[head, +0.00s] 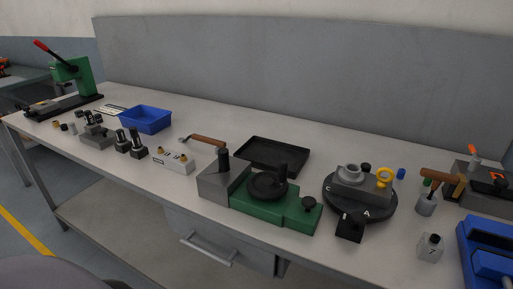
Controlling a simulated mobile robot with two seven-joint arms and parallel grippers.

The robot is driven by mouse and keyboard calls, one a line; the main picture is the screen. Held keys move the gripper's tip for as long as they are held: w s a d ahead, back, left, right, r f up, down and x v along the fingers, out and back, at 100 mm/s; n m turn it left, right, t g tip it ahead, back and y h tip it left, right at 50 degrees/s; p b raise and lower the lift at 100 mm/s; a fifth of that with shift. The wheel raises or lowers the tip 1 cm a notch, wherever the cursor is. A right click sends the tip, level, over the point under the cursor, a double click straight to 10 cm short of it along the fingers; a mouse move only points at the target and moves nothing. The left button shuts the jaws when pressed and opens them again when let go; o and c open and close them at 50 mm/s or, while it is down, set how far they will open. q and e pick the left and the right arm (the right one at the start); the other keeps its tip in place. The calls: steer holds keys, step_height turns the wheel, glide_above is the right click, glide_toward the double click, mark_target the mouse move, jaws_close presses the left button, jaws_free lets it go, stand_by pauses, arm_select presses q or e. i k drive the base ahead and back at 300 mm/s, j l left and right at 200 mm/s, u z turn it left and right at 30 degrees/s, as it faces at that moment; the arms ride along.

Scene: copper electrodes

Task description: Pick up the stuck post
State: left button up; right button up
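Neither of my grippers shows in the head view. I cannot tell for sure which part is the stuck post. A short dark post (223,160) stands upright on a grey steel block (215,186) near the middle of the bench. Beside it, a green fixture (298,216) carries a round black dish (268,188) with a dark upright peg (283,172) at its rim and a black knob (308,203). Several dark upright parts (121,141) stand on small blocks farther left.
The back strip is clear.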

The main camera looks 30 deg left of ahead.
mark_target(223, 153)
steer(key=u, duration=1.25)
